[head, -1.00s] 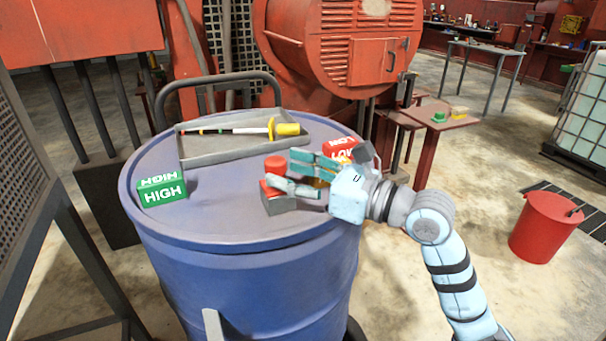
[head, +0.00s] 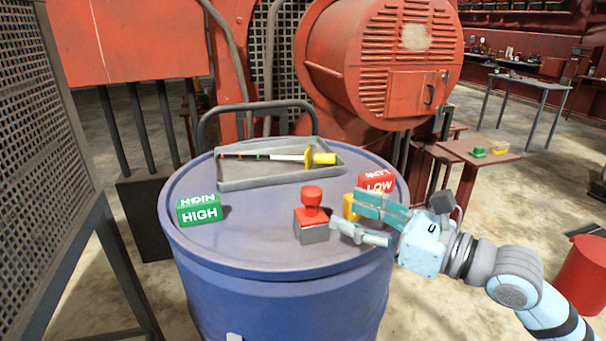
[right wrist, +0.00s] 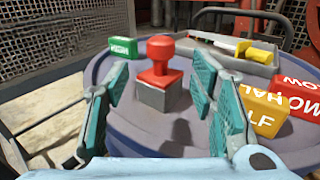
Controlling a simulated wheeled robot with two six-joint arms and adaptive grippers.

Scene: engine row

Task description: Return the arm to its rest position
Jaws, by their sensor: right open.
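My right gripper (head: 376,219) is open and empty over the right part of the blue drum top (head: 250,240). Its fingers point left, just right of a red stamp on a grey block (head: 312,215). In the right wrist view the stamp (right wrist: 160,62) stands upright ahead, between and beyond the two open fingers, apart from them. A red LOW block (head: 377,182) and a yellow block (head: 351,206) stand behind the gripper, the yellow one partly hidden by it. A green HIGH block (head: 200,210) stands at the left of the drum. My left gripper is not in view.
A grey tray (head: 235,183) with a yellow-handled dipstick (head: 290,156) lies at the back of the drum. A mesh panel (head: 35,140) stands at left, a red machine (head: 385,60) behind. A red bucket (head: 585,275) stands on the floor at right.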

